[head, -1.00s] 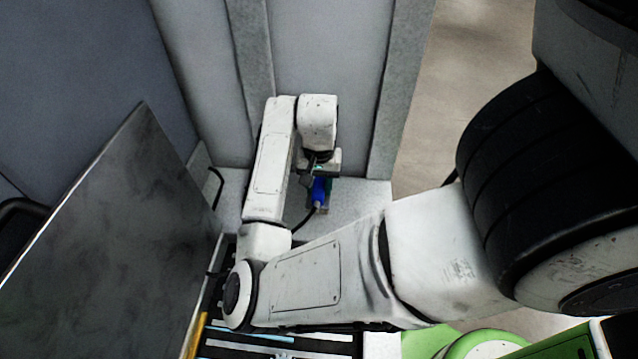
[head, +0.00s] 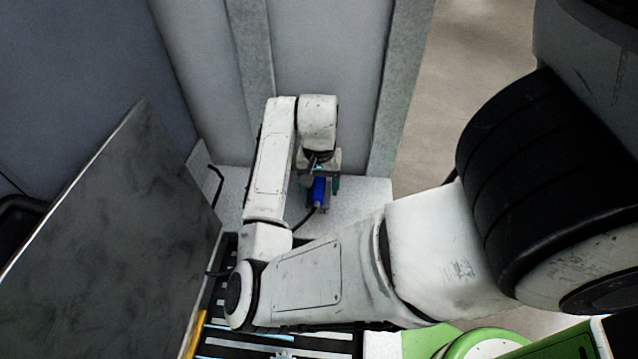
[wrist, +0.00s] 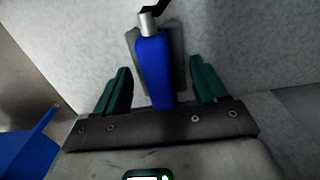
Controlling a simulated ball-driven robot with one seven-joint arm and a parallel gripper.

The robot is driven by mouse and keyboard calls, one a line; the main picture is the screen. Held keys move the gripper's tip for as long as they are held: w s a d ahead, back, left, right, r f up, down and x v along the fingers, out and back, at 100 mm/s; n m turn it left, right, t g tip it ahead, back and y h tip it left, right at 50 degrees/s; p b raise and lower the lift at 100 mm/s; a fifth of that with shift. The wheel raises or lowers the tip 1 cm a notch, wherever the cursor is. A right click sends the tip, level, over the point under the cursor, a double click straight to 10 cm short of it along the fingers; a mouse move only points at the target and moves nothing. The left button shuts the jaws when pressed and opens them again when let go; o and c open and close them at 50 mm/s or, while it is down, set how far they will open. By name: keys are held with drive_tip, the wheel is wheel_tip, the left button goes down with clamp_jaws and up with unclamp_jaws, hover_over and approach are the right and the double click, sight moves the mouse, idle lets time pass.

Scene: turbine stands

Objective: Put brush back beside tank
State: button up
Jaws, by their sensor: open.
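The brush (head: 318,191) has a blue handle, a metal collar and a black hose or cable at one end. It lies on or against a small grey block on the pale ledge. My gripper (head: 320,186) is open around it, with a green finger on each side. The wrist view shows the blue handle (wrist: 154,70) between the fingers, with clear gaps on both sides. The brush's far end is hidden under the gripper. What seems to be the tank (head: 235,345), with dark slats, shows at the bottom, partly hidden by my arm and a raised grey lid (head: 110,240).
The pale ledge (head: 360,200) is bare right of the brush. Grey wall panels (head: 325,50) stand close behind my gripper. A black hose (head: 215,185) curves at the left of the ledge. Another blue thing (wrist: 25,145) shows at the wrist view's left edge.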

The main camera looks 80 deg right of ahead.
sight(319, 183)
wheel_tip(319, 183, up, 7)
drive_tip(key=p, duration=0.6)
drive_tip(key=shift+r+p, duration=0.1)
drive_tip(key=shift+p, duration=0.25)
idle(0.6)
